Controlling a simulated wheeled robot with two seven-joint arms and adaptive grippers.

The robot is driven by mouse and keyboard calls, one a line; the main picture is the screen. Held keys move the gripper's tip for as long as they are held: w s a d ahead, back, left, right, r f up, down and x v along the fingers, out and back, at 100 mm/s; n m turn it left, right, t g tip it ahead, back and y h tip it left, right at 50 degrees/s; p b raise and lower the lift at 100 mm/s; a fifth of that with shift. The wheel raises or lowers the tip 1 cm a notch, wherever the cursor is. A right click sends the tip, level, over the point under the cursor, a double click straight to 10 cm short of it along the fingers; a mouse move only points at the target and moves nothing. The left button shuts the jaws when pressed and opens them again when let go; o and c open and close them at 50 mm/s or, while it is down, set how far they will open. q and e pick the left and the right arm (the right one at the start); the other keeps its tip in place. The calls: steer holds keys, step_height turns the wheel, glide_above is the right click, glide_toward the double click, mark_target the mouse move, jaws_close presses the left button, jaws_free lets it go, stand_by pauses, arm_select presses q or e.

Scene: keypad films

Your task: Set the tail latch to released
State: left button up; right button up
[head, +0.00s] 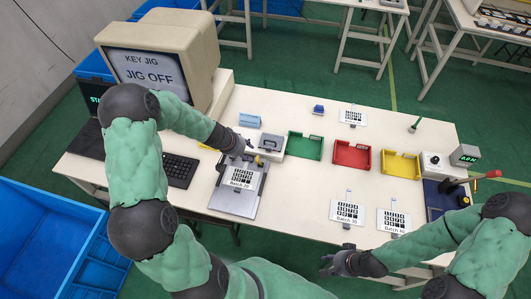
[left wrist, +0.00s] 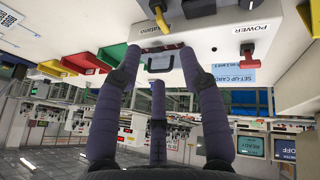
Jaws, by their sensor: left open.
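The jig (head: 232,201) is a grey plate on the bench with a keypad film marked Batch 20 (head: 241,178) on it. A small yellow part (head: 259,161) sits at its far edge; I cannot tell for sure whether it is the tail latch. In the left wrist view a yellow lever (left wrist: 160,18) stands beside a small label that I cannot read clearly. My left gripper (head: 246,150) is over the jig's far end; its open fingers (left wrist: 158,50) show no object held. My right gripper (head: 325,264) is open and empty near the bench's front edge.
The monitor (head: 150,72) reads JIG OFF. A red switch (left wrist: 247,45) is marked POWER. Green (head: 304,146), red (head: 352,154) and yellow (head: 401,165) trays stand to the right. More films (head: 347,212) lie in front.

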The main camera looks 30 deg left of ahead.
mark_target(258, 159)
arm_select(q)
steer(key=b+x, duration=0.2)
steer(key=x, duration=0.8)
steer(key=shift+f+b, duration=0.15)
steer(key=shift+b, duration=0.25)
jaws_close()
